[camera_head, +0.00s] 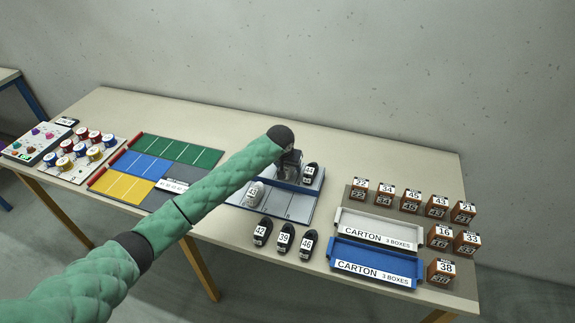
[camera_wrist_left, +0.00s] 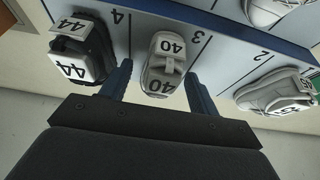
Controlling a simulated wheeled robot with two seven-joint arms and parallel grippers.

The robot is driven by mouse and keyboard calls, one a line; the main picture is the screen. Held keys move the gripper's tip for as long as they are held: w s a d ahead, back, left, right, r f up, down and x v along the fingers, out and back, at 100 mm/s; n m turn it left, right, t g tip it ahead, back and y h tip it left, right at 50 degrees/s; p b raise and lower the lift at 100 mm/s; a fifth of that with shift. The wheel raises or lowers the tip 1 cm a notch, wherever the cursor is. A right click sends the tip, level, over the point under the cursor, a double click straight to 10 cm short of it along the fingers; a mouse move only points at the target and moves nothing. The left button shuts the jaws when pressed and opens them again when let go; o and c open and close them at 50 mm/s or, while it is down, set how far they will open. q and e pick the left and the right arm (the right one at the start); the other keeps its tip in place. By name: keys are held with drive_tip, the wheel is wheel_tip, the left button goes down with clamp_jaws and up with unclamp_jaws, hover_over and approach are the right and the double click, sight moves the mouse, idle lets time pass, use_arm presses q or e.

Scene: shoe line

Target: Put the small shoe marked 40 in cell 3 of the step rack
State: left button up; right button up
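The small light grey shoe marked 40 (camera_wrist_left: 164,62) stands in cell 3 of the step rack (camera_wrist_left: 222,62), between the dividers beside the labels 4 and 3. My left gripper (camera_wrist_left: 160,88) is open, one finger on each side of this shoe, with visible gaps. In the head view the left gripper (camera_head: 289,172) is over the raised back step of the rack (camera_head: 300,207) and hides the shoe. My right gripper is in neither view.
A black shoe marked 44 (camera_wrist_left: 82,50) stands in cell 4, close beside one finger. A white shoe (camera_wrist_left: 275,92) is on the other side. Another white shoe (camera_head: 254,193) is on the lower step. Black shoes 42 (camera_head: 262,232), 39 (camera_head: 285,238) and 46 (camera_head: 307,244) stand in front.

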use_arm(q)
drive_tip(key=shift+s+r+b, duration=0.15)
drive_tip(key=shift+r+b, duration=0.15)
drive_tip(key=shift+r, duration=0.2)
drive_tip(key=b+v, duration=0.1)
drive_tip(key=v, duration=0.3)
drive_tip(key=shift+s+r+b, duration=0.15)
drive_tip(key=shift+b, duration=0.15)
drive_tip(key=b+v, duration=0.1)
drive_tip(key=v, duration=0.5)
drive_tip(key=shift+r+b, duration=0.35)
drive_tip(key=shift+r, duration=0.05)
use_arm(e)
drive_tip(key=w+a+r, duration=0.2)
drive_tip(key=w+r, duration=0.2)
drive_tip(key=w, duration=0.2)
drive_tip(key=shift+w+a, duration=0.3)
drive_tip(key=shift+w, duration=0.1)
use_arm(q)
drive_tip(key=shift+s+a+f, duration=0.1)
drive_tip(key=shift+s+f, duration=0.05)
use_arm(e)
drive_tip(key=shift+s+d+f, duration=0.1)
